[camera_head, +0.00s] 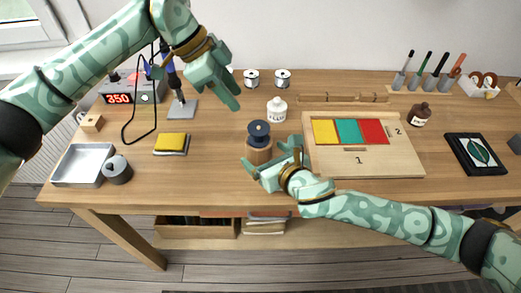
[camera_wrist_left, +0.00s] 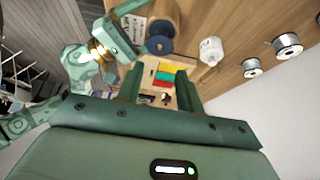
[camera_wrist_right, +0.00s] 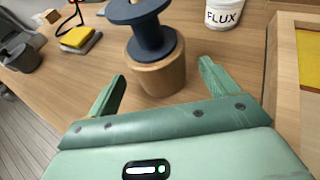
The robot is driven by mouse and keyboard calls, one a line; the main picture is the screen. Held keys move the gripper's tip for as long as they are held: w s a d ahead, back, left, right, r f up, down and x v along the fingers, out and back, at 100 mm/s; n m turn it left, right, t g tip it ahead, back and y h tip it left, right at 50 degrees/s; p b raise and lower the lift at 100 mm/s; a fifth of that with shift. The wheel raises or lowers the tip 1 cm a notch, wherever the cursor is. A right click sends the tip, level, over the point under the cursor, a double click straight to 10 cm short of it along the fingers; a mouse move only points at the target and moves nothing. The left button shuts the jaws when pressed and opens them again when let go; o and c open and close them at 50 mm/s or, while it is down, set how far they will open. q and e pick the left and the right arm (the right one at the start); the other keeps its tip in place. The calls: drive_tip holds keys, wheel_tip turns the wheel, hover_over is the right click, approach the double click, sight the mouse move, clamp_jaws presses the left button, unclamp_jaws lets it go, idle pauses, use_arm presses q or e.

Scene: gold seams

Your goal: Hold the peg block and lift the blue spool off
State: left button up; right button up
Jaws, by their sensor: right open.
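The dark blue spool (camera_head: 259,132) sits on top of the round wooden peg block (camera_head: 259,154) on the table. The right wrist view shows the spool (camera_wrist_right: 152,38) above the brown block (camera_wrist_right: 160,78), both upright. My right gripper (camera_head: 268,165) is open low at the block; in the right wrist view its fingers (camera_wrist_right: 162,90) lie on either side of the block's near side, with gaps visible. My left gripper (camera_head: 232,88) is open and empty, raised above and left of the spool. The left wrist view shows the spool (camera_wrist_left: 159,44) and block (camera_wrist_left: 165,18) beyond its fingers (camera_wrist_left: 160,88).
A white flux jar (camera_head: 277,110) stands just behind the spool. A wooden board (camera_head: 400,165) with yellow, teal and red panels lies to the right. A yellow sponge (camera_head: 172,142), a metal tray (camera_head: 82,165) and a soldering station (camera_head: 120,98) are on the left.

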sight(260, 151)
drive_tip(key=shift+x, duration=1.75)
